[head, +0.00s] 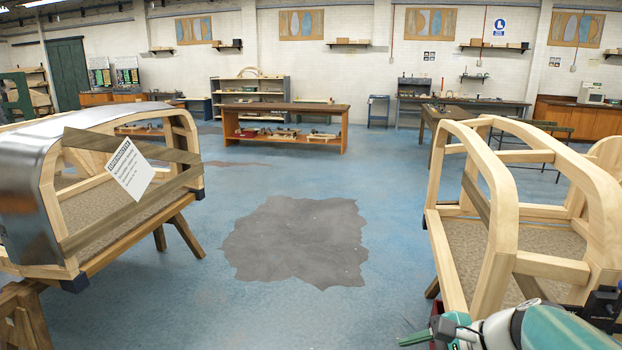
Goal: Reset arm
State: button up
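My arm shows at the bottom right corner, with white, teal and black parts, low in front of the right wooden bodyframe (500,235). What looks like my gripper (428,334), with a thin green tip, points left at the lower edge of the picture. It is small and partly cut off, so I cannot tell whether its fingers are apart or together. Nothing held shows in it.
A metal-skinned bodyframe (30,190) with a paper notice (130,170) stands on trestles at the left. Blue floor with a grey patch (297,240) lies clear between the frames. A wooden workbench (288,122) stands farther back.

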jog(key=s+a+r+n+h, duration=0.1)
jog(key=s+a+n+h, duration=0.1)
jog(key=n, duration=0.6)
jog(key=s+a+r+n+h, duration=0.1)
jog(key=s+a+n+h, duration=0.1)
jog(key=s+n+h, duration=0.3)
jog(key=n, duration=0.3)
jog(key=shift+s, duration=0.4)
jog(key=shift+c, duration=1.3)
jog(key=shift+d, duration=0.2)
